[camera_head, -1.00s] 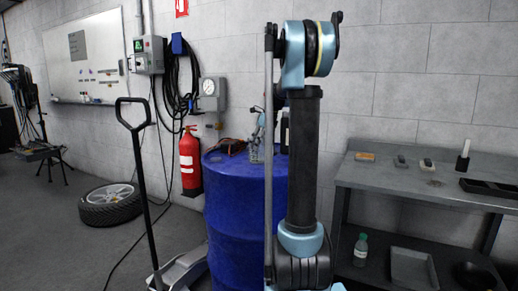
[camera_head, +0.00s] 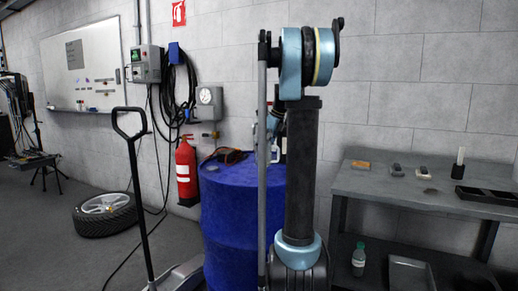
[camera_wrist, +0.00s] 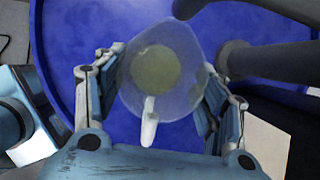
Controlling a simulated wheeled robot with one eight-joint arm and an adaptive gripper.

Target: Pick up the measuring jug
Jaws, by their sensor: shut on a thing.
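The measuring jug (camera_wrist: 158,95) is a translucent, pale cup with a whitish handle pointing toward my palm in the wrist view. I see it from above, with a yellowish-green round area inside. My gripper (camera_wrist: 161,72) has one finger on each side of the jug and is shut on it. The blue barrel (camera_wrist: 75,20) is below them, and it also shows in the head view (camera_head: 230,220). I cannot tell if the jug touches the barrel top. In the head view my arm hides most of the gripper and the jug.
A brown-orange item (camera_head: 230,155) lies on the barrel. Dark, long shapes (camera_wrist: 270,60) are close right of the gripper in the wrist view. A grey workbench (camera_head: 400,190) with small items stands at right. A pallet jack handle (camera_head: 130,150) and a fire extinguisher (camera_head: 186,170) are left.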

